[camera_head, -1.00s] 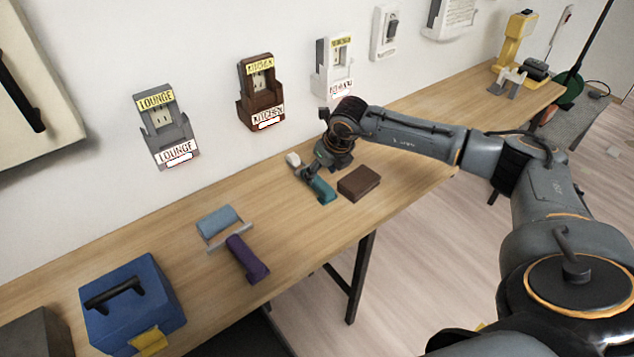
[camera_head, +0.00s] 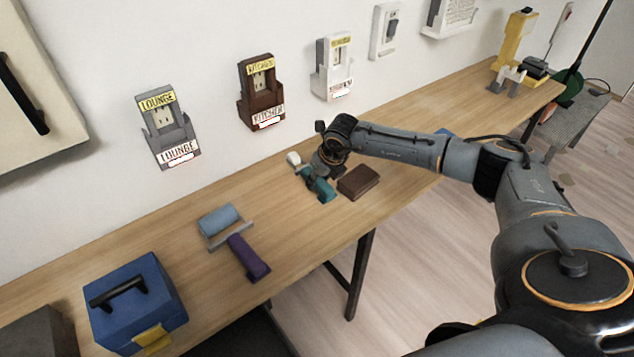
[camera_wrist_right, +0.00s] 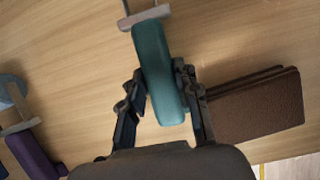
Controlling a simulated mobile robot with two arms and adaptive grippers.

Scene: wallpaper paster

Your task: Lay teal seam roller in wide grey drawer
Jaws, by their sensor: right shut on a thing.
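The teal seam roller (camera_head: 327,191) lies on the wooden workbench, with its pale roller end toward the wall. In the right wrist view its teal handle (camera_wrist_right: 157,60) runs between my right fingers. My right gripper (camera_head: 316,178) is shut on this handle, one finger on each side, as the right wrist view also shows (camera_wrist_right: 160,84). I cannot tell whether the roller still touches the bench. No wide grey drawer can be made out for certain. My left gripper is out of view.
A purple-handled roller (camera_head: 248,257) with a blue cylinder (camera_head: 218,220) lies to the left. A blue box (camera_head: 135,305) stands farther left. Labelled holders, one grey (camera_head: 166,130), hang on the wall. Bench between is clear.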

